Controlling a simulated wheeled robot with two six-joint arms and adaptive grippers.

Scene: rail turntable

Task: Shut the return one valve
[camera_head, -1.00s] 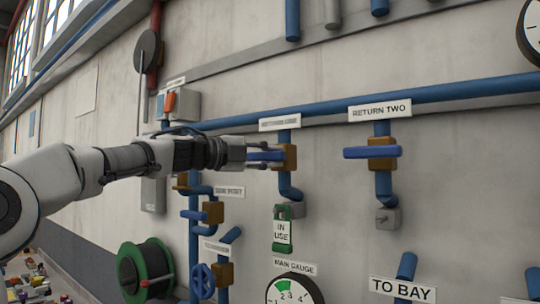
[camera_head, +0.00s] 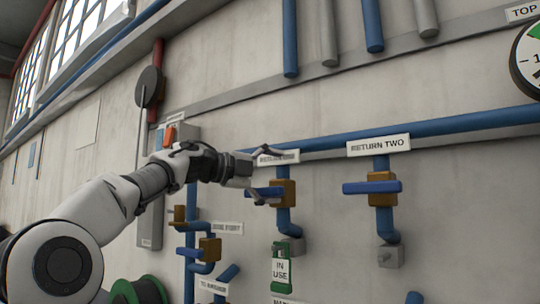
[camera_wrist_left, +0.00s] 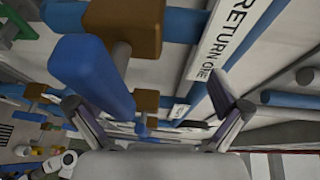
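The return one valve has a brown body (camera_head: 284,193) and a blue bar handle (camera_head: 262,191) lying level across its upright blue pipe. The RETURN ONE sign (camera_head: 278,158) is above it, partly hidden by a finger. My left gripper (camera_head: 280,177) is open at the handle, one finger above it and one low beside it. In the left wrist view the blue handle (camera_wrist_left: 90,75) and brown body (camera_wrist_left: 125,25) are close, nearer the left finger of my open gripper (camera_wrist_left: 150,95). I cannot tell whether a finger touches the handle. My right gripper is not in view.
The return two valve (camera_head: 382,188) is to the right, its blue handle also level. A green IN USE tag (camera_head: 282,268) hangs below return one. More valves (camera_head: 209,248) are at lower left, near a green hose reel (camera_head: 140,290). A long blue pipe (camera_head: 440,127) runs above.

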